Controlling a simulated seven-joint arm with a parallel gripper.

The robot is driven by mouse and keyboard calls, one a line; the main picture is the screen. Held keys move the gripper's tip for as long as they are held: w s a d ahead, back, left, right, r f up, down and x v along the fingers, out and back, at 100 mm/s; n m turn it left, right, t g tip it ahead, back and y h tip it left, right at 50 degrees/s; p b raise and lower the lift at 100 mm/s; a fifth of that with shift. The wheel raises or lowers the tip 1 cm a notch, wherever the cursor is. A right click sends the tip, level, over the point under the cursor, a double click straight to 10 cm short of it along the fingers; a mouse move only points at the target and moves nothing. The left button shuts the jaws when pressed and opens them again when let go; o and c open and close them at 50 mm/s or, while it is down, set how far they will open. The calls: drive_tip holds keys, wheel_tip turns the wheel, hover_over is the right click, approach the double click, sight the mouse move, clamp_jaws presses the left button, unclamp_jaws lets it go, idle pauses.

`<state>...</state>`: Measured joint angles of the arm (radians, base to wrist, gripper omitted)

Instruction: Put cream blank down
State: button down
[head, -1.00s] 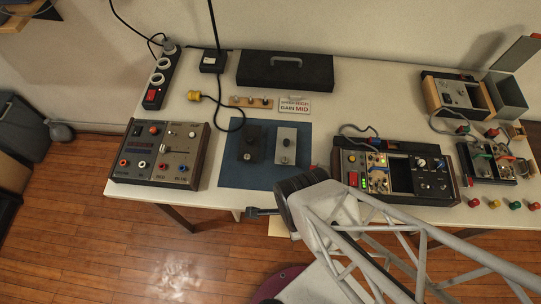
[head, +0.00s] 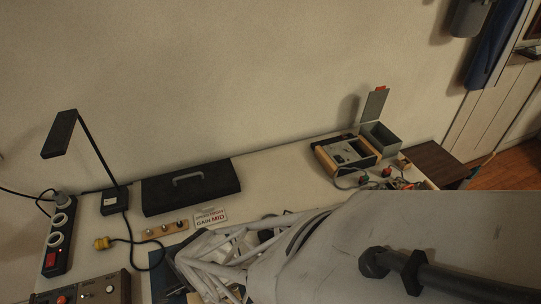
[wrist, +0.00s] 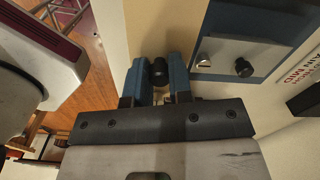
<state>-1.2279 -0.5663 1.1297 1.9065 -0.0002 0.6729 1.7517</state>
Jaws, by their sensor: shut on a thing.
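In the wrist view, my gripper (wrist: 159,78) has its two blue fingers closed on a small black knob. I cannot tell whether the panel touches the table. Right of the fingers, a grey panel (wrist: 222,52) with a black knob lies on the blue mat (wrist: 207,75). In the head view, my arm hides the gripper, the blank and most of the mat (head: 166,283).
In the head view, a black case (head: 190,193), a sign (head: 209,217), a power strip (head: 57,240) and a lamp (head: 95,160) stand on the left. Bare table shows between case and box.

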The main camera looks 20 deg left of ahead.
drive_tip(key=shift+w+a, duration=0.1)
drive_tip(key=shift+a, duration=0.1)
drive_tip(key=shift+w+a, duration=0.1)
drive_tip(key=shift+a, duration=0.15)
drive_tip(key=shift+f, duration=1.75)
drive_tip(key=shift+f, duration=0.15)
drive_tip(key=c, duration=1)
unclamp_jaws()
wheel_tip(320, 180, up, 12)
drive_tip(key=shift+r, duration=0.15)
